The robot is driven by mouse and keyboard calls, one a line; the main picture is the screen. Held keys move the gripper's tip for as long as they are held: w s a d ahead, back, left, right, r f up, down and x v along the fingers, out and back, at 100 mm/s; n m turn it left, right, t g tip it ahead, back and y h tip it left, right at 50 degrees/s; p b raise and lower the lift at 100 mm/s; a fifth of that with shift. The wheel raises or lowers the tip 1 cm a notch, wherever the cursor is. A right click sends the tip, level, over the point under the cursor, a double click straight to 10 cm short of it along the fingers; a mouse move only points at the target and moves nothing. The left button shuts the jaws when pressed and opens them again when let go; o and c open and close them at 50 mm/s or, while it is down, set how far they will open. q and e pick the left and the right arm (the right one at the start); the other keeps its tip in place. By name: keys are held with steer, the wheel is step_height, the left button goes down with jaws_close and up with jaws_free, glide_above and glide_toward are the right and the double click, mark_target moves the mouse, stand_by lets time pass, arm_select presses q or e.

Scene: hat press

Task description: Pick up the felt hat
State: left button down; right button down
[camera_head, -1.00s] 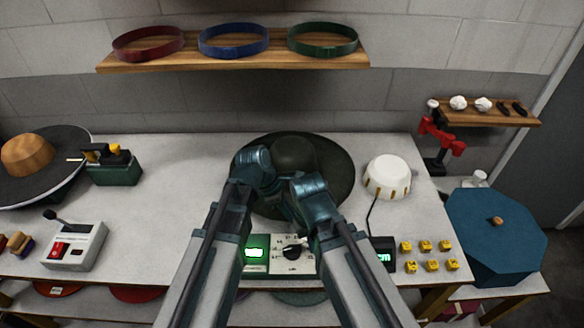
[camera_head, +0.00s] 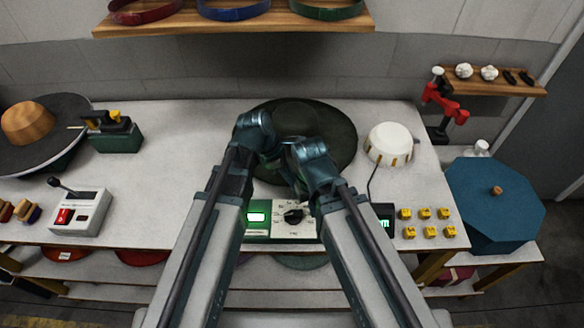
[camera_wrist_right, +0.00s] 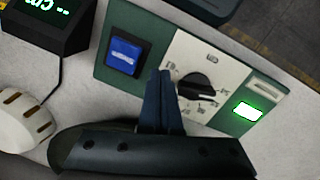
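The dark green felt hat (camera_head: 335,127) lies at the middle of the table with its crown up, partly covered by my arms. My left gripper (camera_head: 252,132) is over the left part of the hat; its fingertips are hidden by its own wrist. My right gripper (camera_head: 308,160) is over the front right part of the hat. In the right wrist view its fingers (camera_wrist_right: 159,98) are together, with nothing visible between them. A dark curved edge (camera_wrist_right: 75,140), probably the brim, shows beside that gripper; I cannot tell if they touch.
A control panel (camera_head: 272,232) with a dial and lit green display is in front of the hat. A white dome (camera_head: 388,142) stands right of it, near yellow cubes (camera_head: 425,222). A wooden shelf (camera_head: 235,22) with hat bands hangs behind. Clear table (camera_head: 190,130) lies left.

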step_height(320, 180, up, 10)
steer(key=p, duration=0.9)
steer(key=shift+f, duration=0.1)
stand_by(1.6)
